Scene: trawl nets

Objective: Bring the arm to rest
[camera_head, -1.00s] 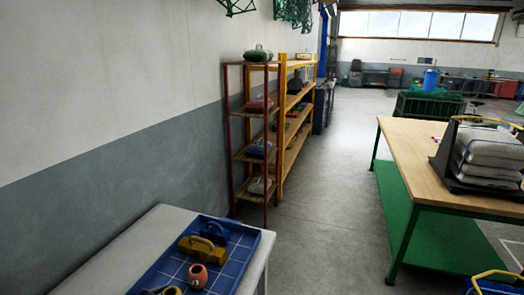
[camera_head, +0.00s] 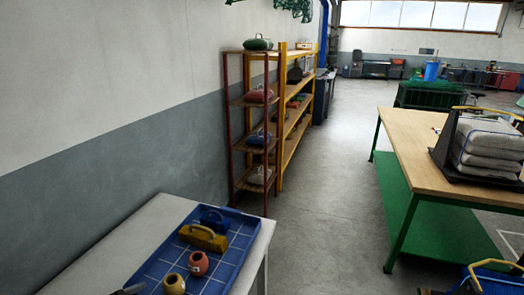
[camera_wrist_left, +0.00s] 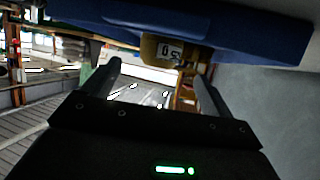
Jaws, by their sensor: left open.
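My left gripper's fingers (camera_wrist_left: 157,76) show in the left wrist view, spread apart with nothing held between them. Past the fingertips, a yellow-brown piece with a white label (camera_wrist_left: 172,50) shows just under a blue surface (camera_wrist_left: 235,35); which object it is I cannot tell for sure. In the head view only a dark tip, likely of my left gripper (camera_head: 130,290), shows at the bottom edge, beside the blue tray (camera_head: 222,278). My right gripper is not in view.
The tray lies on a pale table (camera_head: 112,242) with a yellow float (camera_head: 203,239), a blue one (camera_head: 214,219), an orange pot (camera_head: 198,264) and a yellow pot (camera_head: 173,284). Shelves (camera_head: 250,145) stand behind. A wooden-topped bench (camera_head: 415,150) is right; open floor lies between.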

